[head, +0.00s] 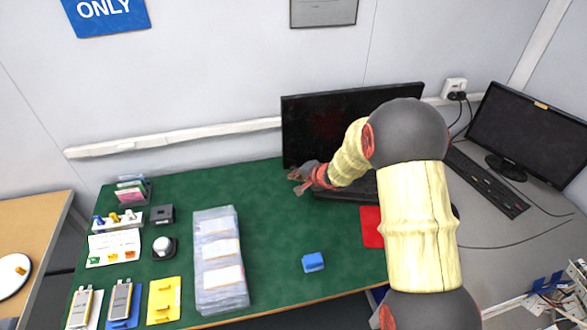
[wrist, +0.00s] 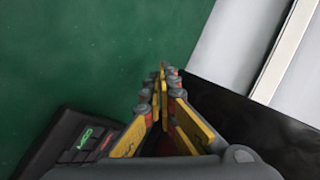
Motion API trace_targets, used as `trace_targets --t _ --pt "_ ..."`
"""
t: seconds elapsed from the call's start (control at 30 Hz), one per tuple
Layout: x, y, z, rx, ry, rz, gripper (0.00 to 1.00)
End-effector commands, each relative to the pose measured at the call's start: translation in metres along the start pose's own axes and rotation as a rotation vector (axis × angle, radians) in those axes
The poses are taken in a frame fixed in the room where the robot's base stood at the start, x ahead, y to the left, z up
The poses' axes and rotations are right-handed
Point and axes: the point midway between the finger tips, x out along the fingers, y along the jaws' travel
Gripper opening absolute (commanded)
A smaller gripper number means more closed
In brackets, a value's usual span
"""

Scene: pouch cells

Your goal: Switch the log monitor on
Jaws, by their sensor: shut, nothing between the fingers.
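A wide black monitor (head: 315,125) stands at the back of the green table, its screen dark and partly hidden by my arm. A second dark monitor (head: 525,130) with an orange tag on its top edge stands on the grey desk at the right. I cannot read which is the log monitor. My gripper (head: 297,184) is shut and empty at the lower left corner of the middle monitor. In the wrist view the closed fingertips (wrist: 163,75) are beside a black edge (wrist: 245,115), seemingly that monitor's. Contact and any power button cannot be made out.
A keyboard corner (wrist: 75,142) shows in the wrist view. Bagged stacks (head: 218,258), a blue block (head: 313,262), a red mat (head: 371,226) and pouch cells (head: 121,298) lie on the green table (head: 270,215). A wall socket (head: 453,88) has cables.

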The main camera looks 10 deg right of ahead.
Motion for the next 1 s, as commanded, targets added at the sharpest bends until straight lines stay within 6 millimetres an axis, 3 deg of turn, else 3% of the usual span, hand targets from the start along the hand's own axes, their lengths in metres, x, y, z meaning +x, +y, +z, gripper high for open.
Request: trace_targets --t 1.0 --pt "0.0056 -0.0045 -0.0043 0.0 0.0 0.0 0.0"
